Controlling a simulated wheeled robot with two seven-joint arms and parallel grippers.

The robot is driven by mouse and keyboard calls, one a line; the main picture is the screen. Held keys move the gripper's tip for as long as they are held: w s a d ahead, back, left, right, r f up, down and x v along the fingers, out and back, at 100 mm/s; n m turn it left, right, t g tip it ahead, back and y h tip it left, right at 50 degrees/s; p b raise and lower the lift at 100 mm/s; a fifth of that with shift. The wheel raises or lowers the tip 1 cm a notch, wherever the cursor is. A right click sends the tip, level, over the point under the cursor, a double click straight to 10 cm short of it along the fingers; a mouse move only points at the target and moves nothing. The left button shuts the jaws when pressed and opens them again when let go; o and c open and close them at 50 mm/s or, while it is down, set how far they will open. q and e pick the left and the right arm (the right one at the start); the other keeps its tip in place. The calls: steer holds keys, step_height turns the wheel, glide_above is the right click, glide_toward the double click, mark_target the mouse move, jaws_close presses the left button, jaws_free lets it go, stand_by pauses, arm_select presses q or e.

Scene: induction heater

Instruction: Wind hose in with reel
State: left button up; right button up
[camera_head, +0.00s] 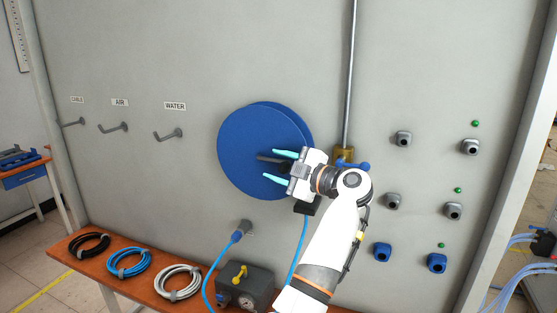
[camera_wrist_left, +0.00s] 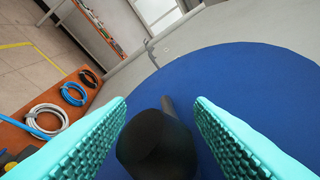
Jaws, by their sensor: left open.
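The blue hose reel (camera_head: 240,140) is a round disc on the grey wall panel; its blue face also fills much of the left wrist view (camera_wrist_left: 240,80). A dark crank handle (camera_head: 267,159) sticks out from its face. My left gripper (camera_head: 269,166) is open in front of the reel. In the left wrist view the black handle end (camera_wrist_left: 157,145) lies between the two teal fingers, with gaps visible on both sides. A blue hose (camera_head: 300,240) hangs below the reel, partly hidden by my arm. My right gripper is not in view.
An orange bench (camera_head: 62,250) below holds black, blue and white hose coils and a dark box (camera_head: 245,287). Hooks labelled CABLE, AIR and WATER are left of the reel. A vertical pipe (camera_head: 349,80) and several wall fittings are to the right.

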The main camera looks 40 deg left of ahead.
arm_select(q)
steer(key=shift+a, duration=0.1)
jaws_close()
steer(key=shift+f, duration=0.2)
